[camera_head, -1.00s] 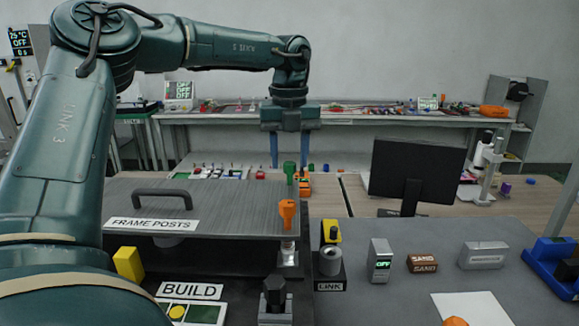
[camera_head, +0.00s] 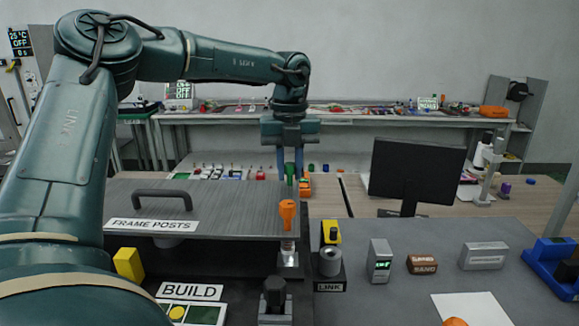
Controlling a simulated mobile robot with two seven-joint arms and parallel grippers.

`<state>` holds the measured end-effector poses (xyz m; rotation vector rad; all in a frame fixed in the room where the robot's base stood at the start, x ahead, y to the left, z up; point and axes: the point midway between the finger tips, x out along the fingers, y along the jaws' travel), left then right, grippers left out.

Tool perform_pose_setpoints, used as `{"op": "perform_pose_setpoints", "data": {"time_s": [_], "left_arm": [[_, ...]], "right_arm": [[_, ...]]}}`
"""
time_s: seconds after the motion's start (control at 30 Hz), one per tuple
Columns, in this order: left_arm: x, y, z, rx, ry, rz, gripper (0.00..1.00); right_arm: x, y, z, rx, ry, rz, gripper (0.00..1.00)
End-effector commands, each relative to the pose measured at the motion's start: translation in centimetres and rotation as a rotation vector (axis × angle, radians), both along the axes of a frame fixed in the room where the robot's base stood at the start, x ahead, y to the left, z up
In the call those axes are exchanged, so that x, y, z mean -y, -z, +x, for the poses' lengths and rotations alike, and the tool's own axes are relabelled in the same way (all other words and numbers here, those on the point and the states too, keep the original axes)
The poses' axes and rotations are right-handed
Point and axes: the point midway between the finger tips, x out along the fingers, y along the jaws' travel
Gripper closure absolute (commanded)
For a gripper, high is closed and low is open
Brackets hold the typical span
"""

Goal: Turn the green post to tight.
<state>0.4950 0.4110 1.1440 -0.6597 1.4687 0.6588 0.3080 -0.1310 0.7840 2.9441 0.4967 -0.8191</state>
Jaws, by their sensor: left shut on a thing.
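The green post (camera_head: 290,172) stands upright behind the orange post, at the back right corner of the frame posts board (camera_head: 240,203). My left gripper (camera_head: 290,176) points straight down over it. Its two blue fingers are shut on the green post, one on each side. The orange post (camera_head: 288,214) stands nearer, on a metal base, and hides the lower part of the green post. My right gripper is not in view.
A black and yellow lever (camera_head: 331,232) stands over the link fixture (camera_head: 330,262) to the right. A dark knob (camera_head: 275,293) is in front. A black monitor (camera_head: 416,170) stands at the right. The grey mat (camera_head: 415,236) has free room behind the small boxes.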

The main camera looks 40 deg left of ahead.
Motion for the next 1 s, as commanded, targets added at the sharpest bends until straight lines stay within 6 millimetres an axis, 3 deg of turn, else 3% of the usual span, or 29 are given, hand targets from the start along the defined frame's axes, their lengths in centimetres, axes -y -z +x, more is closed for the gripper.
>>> {"op": "perform_pose_setpoints", "data": {"time_s": [0.47, 1.0], "left_arm": [[0.02, -0.11, 0.04, 0.000, 0.068, 0.001, 1.00], [0.15, -0.16, 0.20, 0.002, 0.517, 0.003, 1.00]], "right_arm": [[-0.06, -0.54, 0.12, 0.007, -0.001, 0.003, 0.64], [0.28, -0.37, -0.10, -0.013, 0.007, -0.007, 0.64]]}}
